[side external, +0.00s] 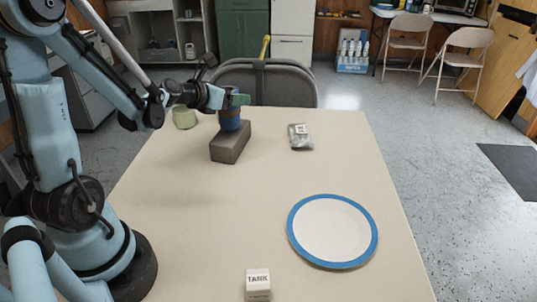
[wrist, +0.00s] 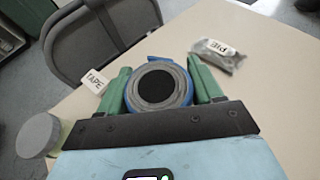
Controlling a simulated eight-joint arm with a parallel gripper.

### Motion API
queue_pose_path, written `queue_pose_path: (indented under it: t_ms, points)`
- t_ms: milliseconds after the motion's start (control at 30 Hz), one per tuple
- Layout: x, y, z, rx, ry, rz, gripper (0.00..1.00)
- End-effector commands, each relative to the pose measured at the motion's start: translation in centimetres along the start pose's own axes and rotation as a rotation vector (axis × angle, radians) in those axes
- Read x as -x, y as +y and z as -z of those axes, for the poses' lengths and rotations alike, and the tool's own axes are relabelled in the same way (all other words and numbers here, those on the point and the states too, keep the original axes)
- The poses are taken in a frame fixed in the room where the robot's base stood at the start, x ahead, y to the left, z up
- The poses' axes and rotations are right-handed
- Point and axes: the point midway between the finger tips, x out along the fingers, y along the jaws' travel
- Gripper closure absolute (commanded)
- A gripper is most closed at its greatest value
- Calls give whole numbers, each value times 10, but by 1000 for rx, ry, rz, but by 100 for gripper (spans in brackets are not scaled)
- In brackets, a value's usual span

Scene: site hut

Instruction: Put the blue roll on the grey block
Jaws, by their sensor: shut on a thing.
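A pale green cylinder (side external: 184,117) stands left of the block. A clear bag with a white label (side external: 300,137) lies to its right. A blue-rimmed plate (side external: 332,231) and a box marked TANK (side external: 258,284) are nearer. A grey chair (side external: 262,82) stands behind the table.

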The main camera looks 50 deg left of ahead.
Motion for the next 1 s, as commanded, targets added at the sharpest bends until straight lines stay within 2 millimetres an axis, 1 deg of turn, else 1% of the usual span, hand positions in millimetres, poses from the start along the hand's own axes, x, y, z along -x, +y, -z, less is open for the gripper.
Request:
queue_pose_path:
  t_ms: [33, 167, 600, 633, 700, 767, 1000]
  points:
    - [-2, 0, 4, 0, 0, 0, 69]
    - [-5, 0, 11, 0, 0, 0, 69]
    - [-6, 0, 15, 0, 0, 0, 69]
    - [-6, 0, 15, 0, 0, 0, 30]
    - [-6, 0, 15, 0, 0, 0, 19]
    - [-6, 0, 15, 0, 0, 0, 10]
    - [-6, 0, 15, 0, 0, 0, 9]
